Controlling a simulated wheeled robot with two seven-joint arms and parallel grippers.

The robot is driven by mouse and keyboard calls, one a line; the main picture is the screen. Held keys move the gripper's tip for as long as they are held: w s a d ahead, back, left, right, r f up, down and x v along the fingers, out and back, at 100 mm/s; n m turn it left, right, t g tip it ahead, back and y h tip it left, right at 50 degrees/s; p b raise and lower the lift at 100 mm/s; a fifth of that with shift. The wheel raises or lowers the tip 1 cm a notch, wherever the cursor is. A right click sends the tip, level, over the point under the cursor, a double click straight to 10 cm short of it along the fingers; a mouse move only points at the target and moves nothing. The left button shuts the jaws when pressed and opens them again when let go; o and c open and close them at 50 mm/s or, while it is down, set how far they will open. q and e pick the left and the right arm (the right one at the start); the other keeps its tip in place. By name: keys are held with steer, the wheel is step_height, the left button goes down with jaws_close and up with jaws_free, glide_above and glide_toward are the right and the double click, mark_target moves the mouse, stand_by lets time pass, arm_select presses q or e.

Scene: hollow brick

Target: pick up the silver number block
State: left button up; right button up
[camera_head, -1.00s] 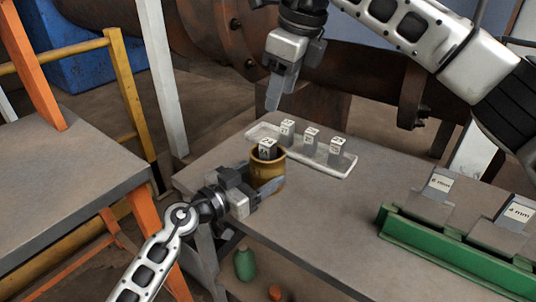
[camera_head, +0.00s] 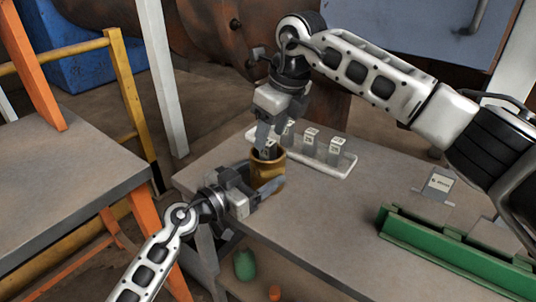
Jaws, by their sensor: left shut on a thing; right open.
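A silver number block (camera_head: 267,154) with a pale printed top stands in a brown pot (camera_head: 268,175), its lower part hidden inside. My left gripper (camera_head: 260,184) is shut on the pot from the left, at the near edge of the table. My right gripper (camera_head: 266,149) points down over the pot, open, with its fingers at the block's upper part. The fingers cover some of the block, and I cannot tell whether they touch it.
A pale tray (camera_head: 318,163) behind the pot holds several similar silver blocks (camera_head: 309,140); the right gripper partly hides one. A green rack (camera_head: 450,250) with labelled plates stands at the right. The grey table (camera_head: 320,215) between is clear.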

mark_target(270, 142)
steer(key=shift+x, duration=1.05)
steer(key=c, duration=1.1)
steer(key=shift+r, duration=0.15)
step_height(270, 142, up, 10)
arm_select(q)
steer(key=o, duration=1.4)
